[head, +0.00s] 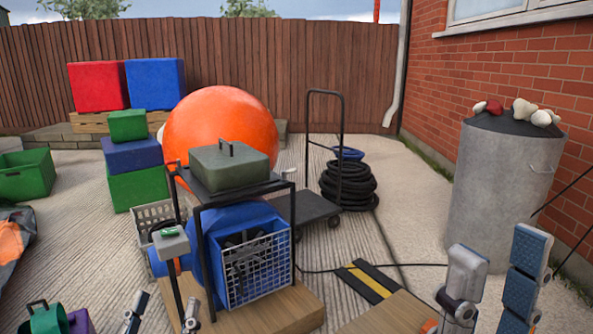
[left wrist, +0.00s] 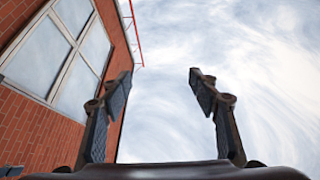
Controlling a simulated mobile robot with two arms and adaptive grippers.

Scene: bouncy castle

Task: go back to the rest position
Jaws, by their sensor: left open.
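My left gripper (head: 164,308) shows at the bottom of the head view, left of centre. Only its two fingers are in the picture, pointing up, in front of the blower stand. They are apart with nothing between them. In the left wrist view the same gripper (left wrist: 162,85) is open and empty against cloudy sky. My right gripper (head: 498,265) shows larger at the bottom right of the head view, its fingers pointing up and apart, with nothing seen between them. The rest of both arms is out of the picture.
A black-framed stand (head: 203,250) holds a grey-green case (head: 229,167) above a blue blower (head: 243,228). Behind are an orange ball (head: 220,125), a hand trolley (head: 308,206) and a black coil (head: 349,187). A grey bin (head: 500,190) stands right, by the brick wall (head: 520,70).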

